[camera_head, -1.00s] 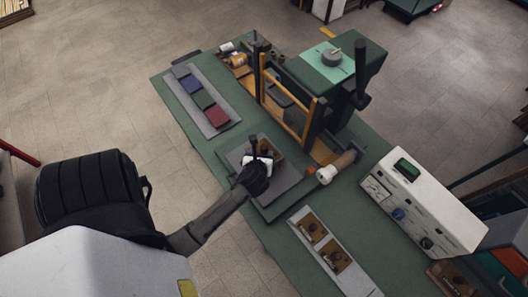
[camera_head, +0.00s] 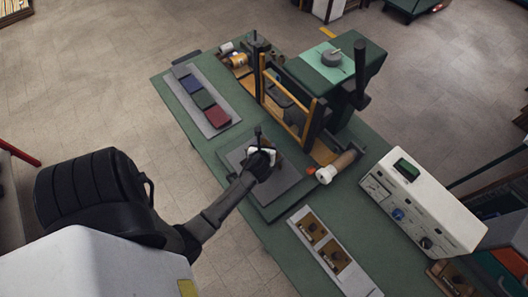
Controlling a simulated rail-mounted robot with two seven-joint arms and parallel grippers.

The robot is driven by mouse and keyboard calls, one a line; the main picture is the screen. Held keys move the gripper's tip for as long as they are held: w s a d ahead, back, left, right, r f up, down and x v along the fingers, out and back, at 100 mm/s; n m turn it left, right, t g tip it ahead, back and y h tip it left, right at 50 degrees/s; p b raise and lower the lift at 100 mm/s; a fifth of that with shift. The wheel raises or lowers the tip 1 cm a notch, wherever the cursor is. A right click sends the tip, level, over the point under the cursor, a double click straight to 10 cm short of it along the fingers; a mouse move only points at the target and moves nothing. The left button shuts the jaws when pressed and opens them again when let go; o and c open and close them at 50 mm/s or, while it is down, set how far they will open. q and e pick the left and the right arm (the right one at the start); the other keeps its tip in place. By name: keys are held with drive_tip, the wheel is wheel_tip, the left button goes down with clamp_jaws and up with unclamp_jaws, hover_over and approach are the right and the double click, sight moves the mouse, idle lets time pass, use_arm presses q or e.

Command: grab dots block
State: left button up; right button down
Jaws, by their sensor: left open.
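Two tan blocks with dark handles, the nearer block (camera_head: 335,256) and the farther block (camera_head: 312,228), lie on a pale tray at the front of the green bench. Their face patterns are too small to tell, so I cannot tell which is the dots block. My left gripper (camera_head: 262,152) is open above the grey plate (camera_head: 283,203) in front of the press. A brownish thing shows just behind the gripper, mostly hidden by it. Whether the fingers touch it I cannot tell. My right gripper is not in view.
A press with a yellow frame (camera_head: 264,75) stands behind the plate. A white control box (camera_head: 425,205) is at the right. Blue, green and red covers lie on a grey tray (camera_head: 222,127) at the left. A wooden roller handle (camera_head: 340,163) lies right of the plate.

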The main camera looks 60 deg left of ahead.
use_arm(q)
clamp_jaws()
idle(0.4)
